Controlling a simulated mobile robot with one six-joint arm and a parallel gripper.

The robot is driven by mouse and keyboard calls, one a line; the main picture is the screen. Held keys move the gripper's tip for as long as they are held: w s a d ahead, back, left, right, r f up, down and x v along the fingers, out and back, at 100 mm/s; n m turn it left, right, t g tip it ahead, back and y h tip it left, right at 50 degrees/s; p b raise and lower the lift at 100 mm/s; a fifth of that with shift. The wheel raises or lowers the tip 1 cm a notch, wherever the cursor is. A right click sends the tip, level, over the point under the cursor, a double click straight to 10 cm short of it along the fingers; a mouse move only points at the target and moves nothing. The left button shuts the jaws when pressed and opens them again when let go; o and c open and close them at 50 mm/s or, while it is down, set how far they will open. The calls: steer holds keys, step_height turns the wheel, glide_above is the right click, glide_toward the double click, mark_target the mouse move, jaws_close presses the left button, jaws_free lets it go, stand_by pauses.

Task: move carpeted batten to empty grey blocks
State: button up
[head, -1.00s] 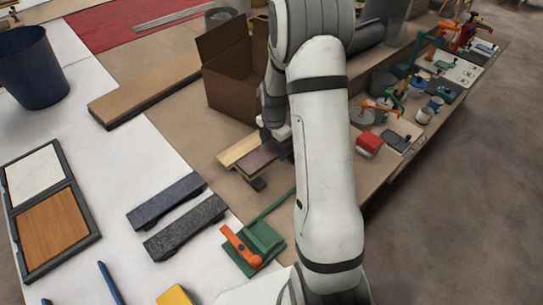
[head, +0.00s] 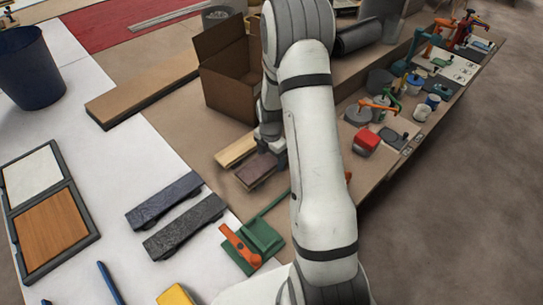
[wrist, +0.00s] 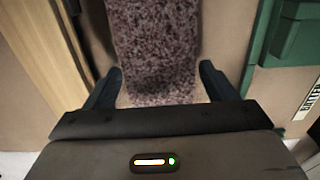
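The carpeted batten (head: 256,169), purplish brown and speckled, lies beside a plain wooden batten (head: 237,150) on the brown bench top. In the wrist view the carpeted batten (wrist: 155,45) runs down between the fingers of my gripper (wrist: 161,82). The fingers stand on either side of its end, apart, with narrow gaps to its edges. In the head view my gripper (head: 272,147) is at the batten's far right end, partly hidden by my arm. Two dark grey-topped battens (head: 163,200) (head: 184,227) rest on small dark blocks at the left. I cannot make out any empty grey blocks.
A green clamp with an orange handle (head: 241,244) stands in front of the carpeted batten; green also shows at the wrist view's right. An open cardboard box (head: 227,89) is behind. A blue bin (head: 30,68) and a two-panel tray (head: 66,262) are left.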

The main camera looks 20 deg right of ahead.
steer(key=shift+o, duration=1)
steer(key=shift+r, duration=0.2)
step_height(320, 180, up, 12)
steer(key=b, duration=0.1)
steer(key=s+a+r+m+t, duration=0.1)
steer(key=s+a+r+m, duration=0.4)
steer(key=s+r+m, duration=0.55)
steer(key=s+a+r+m+t, duration=0.1)
steer(key=s+r+m, duration=0.1)
steer(key=s+m, duration=0.4)
steer(key=s+a+r+m, duration=0.2)
steer(key=s+m, duration=0.4)
steer(key=s, duration=0.1)
steer(key=shift+r+t, duration=0.2)
steer(key=shift+t, duration=0.2)
